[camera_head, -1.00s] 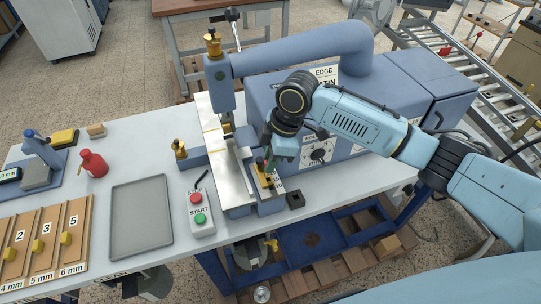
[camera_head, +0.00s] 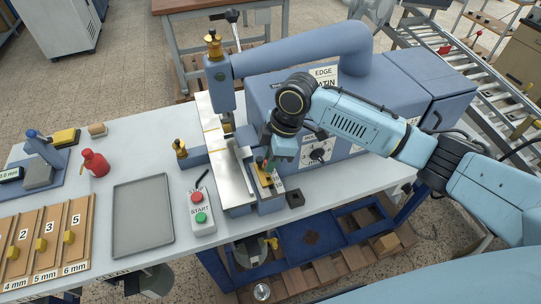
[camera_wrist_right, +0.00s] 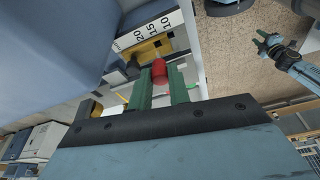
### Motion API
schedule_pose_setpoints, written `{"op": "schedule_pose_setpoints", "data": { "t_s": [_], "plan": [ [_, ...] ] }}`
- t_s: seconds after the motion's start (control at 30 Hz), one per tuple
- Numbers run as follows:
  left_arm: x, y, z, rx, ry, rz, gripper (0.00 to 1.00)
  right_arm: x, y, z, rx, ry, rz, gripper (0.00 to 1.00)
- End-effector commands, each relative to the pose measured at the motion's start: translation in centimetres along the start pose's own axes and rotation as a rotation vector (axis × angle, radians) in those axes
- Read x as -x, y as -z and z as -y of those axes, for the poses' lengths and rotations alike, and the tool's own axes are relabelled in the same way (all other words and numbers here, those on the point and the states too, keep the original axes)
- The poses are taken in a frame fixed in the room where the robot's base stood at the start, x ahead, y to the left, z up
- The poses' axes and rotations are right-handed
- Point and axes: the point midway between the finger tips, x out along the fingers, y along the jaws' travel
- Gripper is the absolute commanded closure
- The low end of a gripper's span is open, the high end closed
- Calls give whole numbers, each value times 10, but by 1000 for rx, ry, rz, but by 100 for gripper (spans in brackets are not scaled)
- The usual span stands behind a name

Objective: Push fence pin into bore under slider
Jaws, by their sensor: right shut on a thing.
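My right gripper (camera_head: 267,166) is over the yellow slider (camera_head: 266,179) at the front of the stamping machine's bed. In the right wrist view its green fingers (camera_wrist_right: 160,88) are shut on the red fence pin (camera_wrist_right: 160,73). The pin's tip is directed at the yellow slider (camera_wrist_right: 150,50), beside a white scale marked 10, 15, 20 (camera_wrist_right: 145,32). The bore and the pin's lower end are hidden, so I cannot tell how deep the pin sits. My left gripper (camera_wrist_right: 265,42) shows small and apart in the right wrist view; its opening is unclear.
The blue machine body (camera_head: 290,112) stands close behind the gripper. A start button box (camera_head: 202,212) and an empty grey tray (camera_head: 142,215) lie to the left. A small black block (camera_head: 295,199) sits right of the slider, near the table's front edge.

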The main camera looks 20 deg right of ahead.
Motion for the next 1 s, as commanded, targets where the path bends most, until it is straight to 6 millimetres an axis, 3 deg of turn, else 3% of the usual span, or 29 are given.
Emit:
{"op": "schedule_pose_setpoints", "data": {
  "t_s": [1.0],
  "plan": [
    [-5, 0, 0, 0, 0, 0, 64, -16, -4, 0, -1, 2, 1, 100]
  ]
}}
